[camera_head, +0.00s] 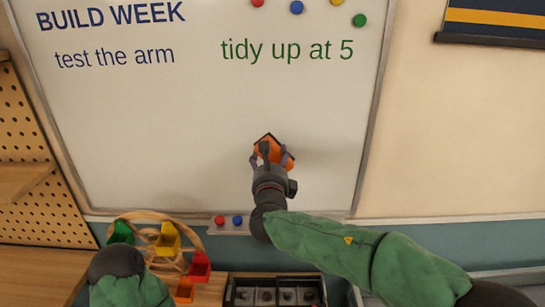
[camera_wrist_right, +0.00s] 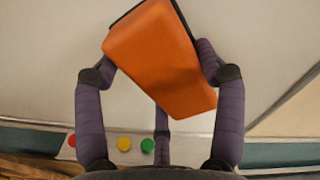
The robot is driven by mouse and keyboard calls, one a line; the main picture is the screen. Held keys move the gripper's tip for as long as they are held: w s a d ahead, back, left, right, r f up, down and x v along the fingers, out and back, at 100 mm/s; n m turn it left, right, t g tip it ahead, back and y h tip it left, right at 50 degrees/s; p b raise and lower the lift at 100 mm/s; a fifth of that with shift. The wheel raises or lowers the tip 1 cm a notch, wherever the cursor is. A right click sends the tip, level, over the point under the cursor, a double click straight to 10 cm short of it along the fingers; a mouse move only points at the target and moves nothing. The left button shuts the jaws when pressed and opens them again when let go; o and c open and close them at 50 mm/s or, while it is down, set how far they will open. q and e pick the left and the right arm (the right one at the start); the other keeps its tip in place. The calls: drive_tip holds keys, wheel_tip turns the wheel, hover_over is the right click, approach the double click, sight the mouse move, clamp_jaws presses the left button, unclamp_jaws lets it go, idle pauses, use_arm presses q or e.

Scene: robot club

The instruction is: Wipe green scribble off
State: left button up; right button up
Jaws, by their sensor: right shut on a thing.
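The whiteboard (camera_head: 150,130) carries dark blue lettering at upper left and green lettering, "tidy up at 5" (camera_head: 287,49), at upper right. I see no separate green scribble on the visible board; the area behind my right arm is hidden. My right gripper (camera_head: 270,155) is shut on an orange eraser (camera_head: 268,145) with a dark edge, in front of the lower right part of the board. The eraser (camera_wrist_right: 160,60) also shows tilted between the fingers in the right wrist view. I cannot tell whether it touches the board. My left gripper is not visible; only part of my left arm shows.
Several round magnets sit at the board's top right, and a red magnet (camera_head: 219,220) and a blue one (camera_head: 237,221) at its lower edge. A wooden wheel with coloured buckets (camera_head: 168,240) and a dark tray (camera_head: 232,292) stand below. A pegboard (camera_head: 30,140) is at left.

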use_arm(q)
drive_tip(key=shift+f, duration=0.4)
use_arm(e)
drive_tip(key=shift+s+f, duration=0.15)
drive_tip(key=shift+s, duration=0.25)
